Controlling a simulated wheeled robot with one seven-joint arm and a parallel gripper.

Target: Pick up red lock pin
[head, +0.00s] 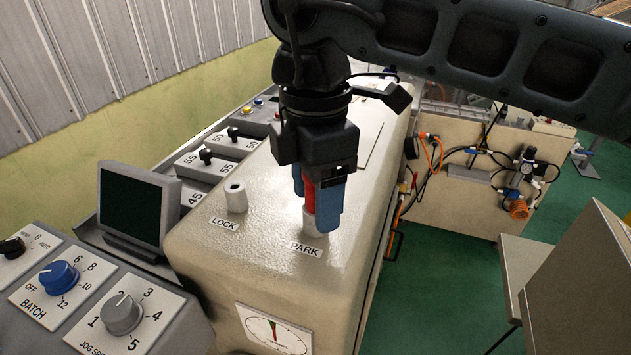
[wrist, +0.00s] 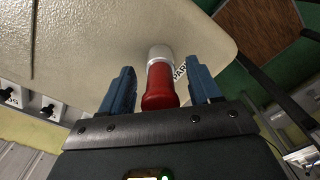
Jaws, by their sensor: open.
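The red lock pin (head: 309,194) stands upright in the white socket by the PARK label (head: 305,249) on top of the cream machine housing (head: 270,262). In the wrist view the red pin (wrist: 160,88) shows with its pale collar (wrist: 159,53) beyond it. My gripper (head: 323,215) points down over the pin. Its blue fingers stand on both sides of the pin, apart, with gaps visible in the wrist view (wrist: 159,85). In the head view the fingers hide much of the pin.
An empty white socket (head: 236,197) with a LOCK label stands left of the pin. A dark screen (head: 132,208) and a panel with knobs (head: 122,313) lie further left. A round gauge (head: 273,332) is on the housing's front.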

